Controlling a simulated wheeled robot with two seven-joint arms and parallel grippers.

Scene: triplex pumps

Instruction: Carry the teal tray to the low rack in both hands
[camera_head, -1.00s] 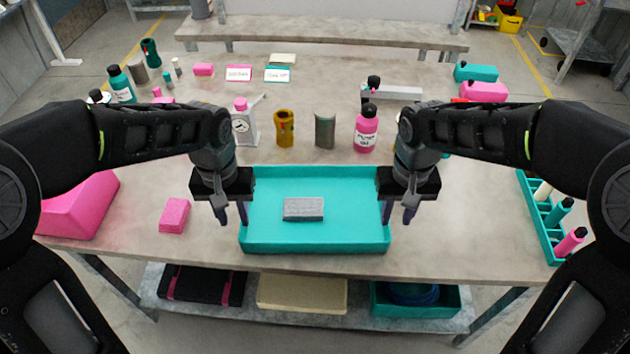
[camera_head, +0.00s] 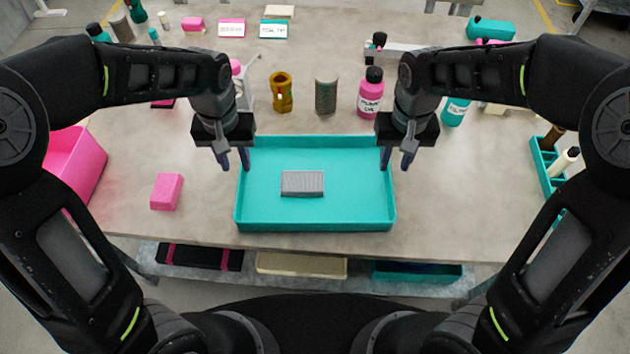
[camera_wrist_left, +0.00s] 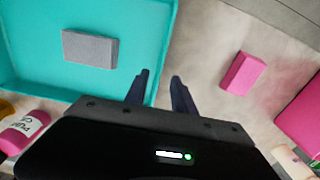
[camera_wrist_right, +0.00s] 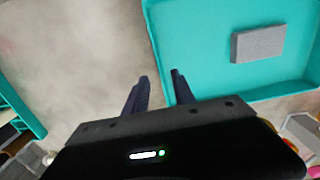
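The teal tray (camera_head: 350,213) lies on the grey table near its front edge, with a grey block (camera_head: 302,184) inside. My left gripper (camera_head: 235,162) is at the tray's left wall, its fingers pointing down. In the left wrist view the fingers (camera_wrist_left: 160,77) are apart, one on each side of that wall. My right gripper (camera_head: 395,162) is at the right wall. In the right wrist view its fingers (camera_wrist_right: 159,76) are also apart, with the wall between them.
A pink block (camera_head: 167,191) and pink bin (camera_head: 75,165) are left of the tray. A teal bottle holder (camera_head: 545,165) is at the right. A shelf under the table holds trays.

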